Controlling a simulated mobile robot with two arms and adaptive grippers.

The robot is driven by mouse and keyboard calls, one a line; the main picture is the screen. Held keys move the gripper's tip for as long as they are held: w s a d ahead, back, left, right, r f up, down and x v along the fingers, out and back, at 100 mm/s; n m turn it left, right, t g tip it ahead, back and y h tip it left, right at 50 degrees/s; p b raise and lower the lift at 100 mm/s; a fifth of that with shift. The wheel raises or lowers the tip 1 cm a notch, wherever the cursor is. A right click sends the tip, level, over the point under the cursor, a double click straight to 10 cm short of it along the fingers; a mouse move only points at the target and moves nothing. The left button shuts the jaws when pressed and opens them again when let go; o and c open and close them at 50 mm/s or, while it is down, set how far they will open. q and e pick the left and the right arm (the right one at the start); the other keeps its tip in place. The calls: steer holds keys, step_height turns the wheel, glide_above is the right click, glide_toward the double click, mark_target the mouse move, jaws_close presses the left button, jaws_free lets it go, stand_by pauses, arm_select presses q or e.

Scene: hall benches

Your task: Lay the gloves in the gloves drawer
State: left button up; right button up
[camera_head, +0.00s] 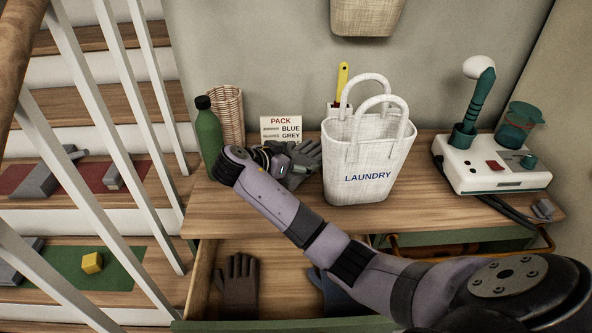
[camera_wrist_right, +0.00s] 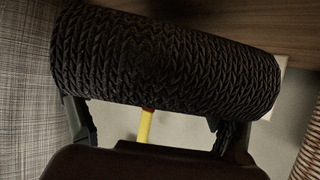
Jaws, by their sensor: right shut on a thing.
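My right gripper (camera_head: 280,158) is over the bench top (camera_head: 260,212), shut on a dark grey knitted glove (camera_head: 300,170), left of the laundry basket. In the right wrist view the dark knit (camera_wrist_right: 165,60) lies across the gripper's fingers (camera_wrist_right: 150,115) as a thick roll; whether it is one glove or a pair I cannot tell. Below the bench top an open drawer (camera_head: 199,285) holds a dark grey-brown glove (camera_head: 238,288) at its left. A blue-grey glove (camera_head: 335,298) lies further right in it, partly hidden by my right arm. My left gripper is not in view.
A white basket marked LAUNDRY (camera_head: 365,150), a green bottle (camera_head: 209,140), a wicker cup (camera_head: 228,112) and a card reading PACK, BLUE, GREY (camera_head: 281,128) stand on the bench. A white device (camera_head: 492,165) is at right. Stair railings (camera_head: 125,120) rise at left.

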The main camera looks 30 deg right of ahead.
step_height(320, 180, down, 4)
steer(key=b, duration=0.2)
steer(key=shift+r+b, duration=0.25)
steer(key=shift+b, duration=0.05)
steer(key=shift+r, duration=0.1)
steer(key=shift+a, duration=0.1)
steer(key=o, duration=1)
steer(key=shift+o, duration=0.2)
